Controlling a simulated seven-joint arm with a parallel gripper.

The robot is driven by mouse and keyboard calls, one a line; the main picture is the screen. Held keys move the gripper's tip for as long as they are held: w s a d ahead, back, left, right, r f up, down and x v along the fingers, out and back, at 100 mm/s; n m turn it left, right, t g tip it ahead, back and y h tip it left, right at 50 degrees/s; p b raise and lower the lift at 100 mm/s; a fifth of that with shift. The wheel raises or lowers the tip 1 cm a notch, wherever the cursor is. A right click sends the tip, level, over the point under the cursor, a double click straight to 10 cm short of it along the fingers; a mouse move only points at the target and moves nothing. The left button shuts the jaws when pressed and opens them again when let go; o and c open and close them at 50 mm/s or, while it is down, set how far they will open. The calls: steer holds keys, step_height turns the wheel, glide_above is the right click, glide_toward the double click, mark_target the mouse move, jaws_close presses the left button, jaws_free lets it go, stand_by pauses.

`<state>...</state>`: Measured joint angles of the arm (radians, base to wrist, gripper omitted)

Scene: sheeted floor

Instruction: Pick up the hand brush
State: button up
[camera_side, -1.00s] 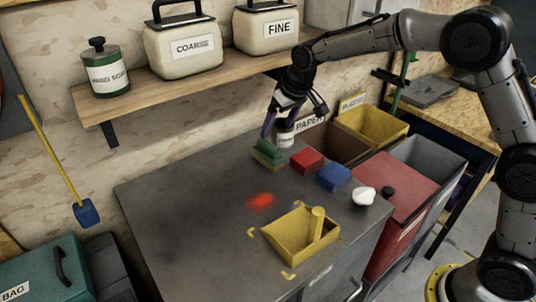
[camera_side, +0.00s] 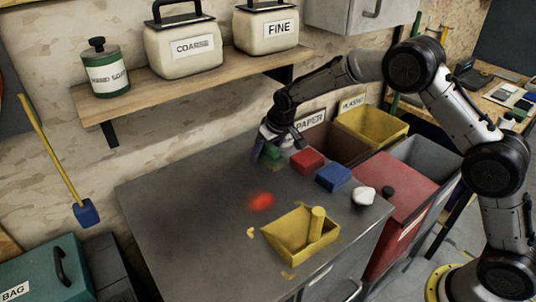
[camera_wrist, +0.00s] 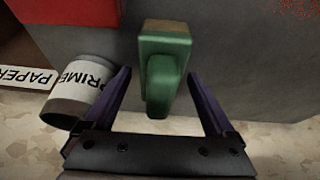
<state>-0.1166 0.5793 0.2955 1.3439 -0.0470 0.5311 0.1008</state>
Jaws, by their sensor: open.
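The green hand brush (camera_side: 271,156) stands at the back of the grey bench top, partly hidden by my gripper in the side view. In the wrist view the brush (camera_wrist: 165,45) shows its green block and a raised green handle. My gripper (camera_side: 272,147) is low over the brush. In the wrist view my gripper (camera_wrist: 158,78) is open, with one dark finger on each side of the handle. A gap shows between the handle and each finger.
A white-labelled can (camera_wrist: 80,92) stands close beside the left finger in the wrist view. A red block (camera_side: 307,161), a blue block (camera_side: 333,177) and a white lump (camera_side: 364,196) lie right of the brush. A yellow dustpan (camera_side: 290,240) sits in front. The bench's left part is clear.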

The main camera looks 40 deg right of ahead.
mark_target(271, 145)
jaws_close()
stand_by(0.5)
steer(key=shift+r, duration=0.5)
step_height(271, 145, up, 2)
steer(key=shift+w+r, duration=0.1)
steer(key=shift+r, duration=0.1)
steer(key=s+r, duration=0.4)
steer(key=r, duration=0.1)
steer(key=shift+s+d, duration=0.15)
steer(key=shift+d, duration=0.1)
steer(key=s+d+r, duration=0.1)
steer(key=s+r, duration=0.3)
steer(key=s, duration=0.5)
steer(key=shift+s+r, duration=0.3)
steer(key=shift+s, duration=0.1)
